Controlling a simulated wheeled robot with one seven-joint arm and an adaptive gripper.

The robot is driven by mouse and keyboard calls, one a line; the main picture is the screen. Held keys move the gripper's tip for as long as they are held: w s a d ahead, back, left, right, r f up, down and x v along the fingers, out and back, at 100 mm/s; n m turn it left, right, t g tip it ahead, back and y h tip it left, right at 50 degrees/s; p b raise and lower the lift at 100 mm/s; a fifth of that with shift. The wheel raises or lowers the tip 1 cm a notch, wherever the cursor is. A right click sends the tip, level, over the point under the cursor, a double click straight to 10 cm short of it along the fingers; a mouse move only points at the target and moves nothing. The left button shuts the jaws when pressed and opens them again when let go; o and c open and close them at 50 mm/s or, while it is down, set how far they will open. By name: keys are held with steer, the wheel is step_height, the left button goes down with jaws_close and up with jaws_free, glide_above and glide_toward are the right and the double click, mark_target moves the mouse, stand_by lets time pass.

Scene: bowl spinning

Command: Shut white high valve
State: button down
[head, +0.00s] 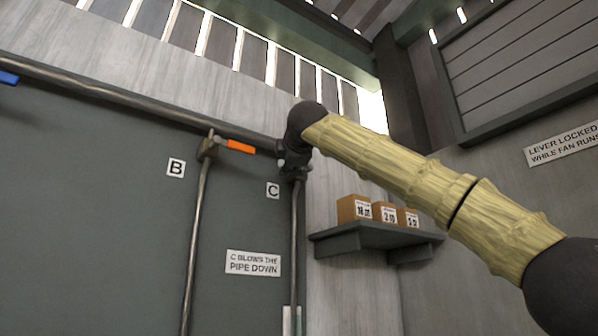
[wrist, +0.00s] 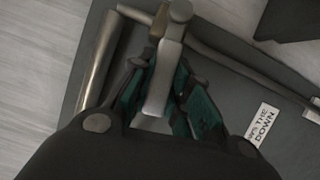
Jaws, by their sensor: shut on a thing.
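The white valve's lever (wrist: 159,88) shows in the wrist view as a pale bar running down from a metal valve body (wrist: 179,14) on the pipe. My gripper (wrist: 161,76) has its green-padded fingers on both sides of this lever and is shut on it.
An orange lever (head: 240,146) sits close left of my gripper on valve B (head: 209,146). A blue lever (head: 8,77) is at the left edge. A shelf (head: 345,245) with boxes (head: 354,208) stands below my arm. A sign (head: 253,263) hangs left of pipe C.

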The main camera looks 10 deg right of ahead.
steer(key=shift+r+m+g, duration=0.3)
steer(key=shift+r+m, duration=0.1)
steer(key=shift+m, duration=0.3)
steer(key=shift+d, duration=0.1)
steer(key=c, duration=1.3)
jaws_free()
steer(key=shift+d, duration=0.1)
steer(key=shift+s, duration=0.15)
steer(key=s, duration=1.1)
steer(key=shift+s+d, duration=0.2)
steer(key=shift+s, duration=0.2)
steer(key=shift+r, duration=0.15)
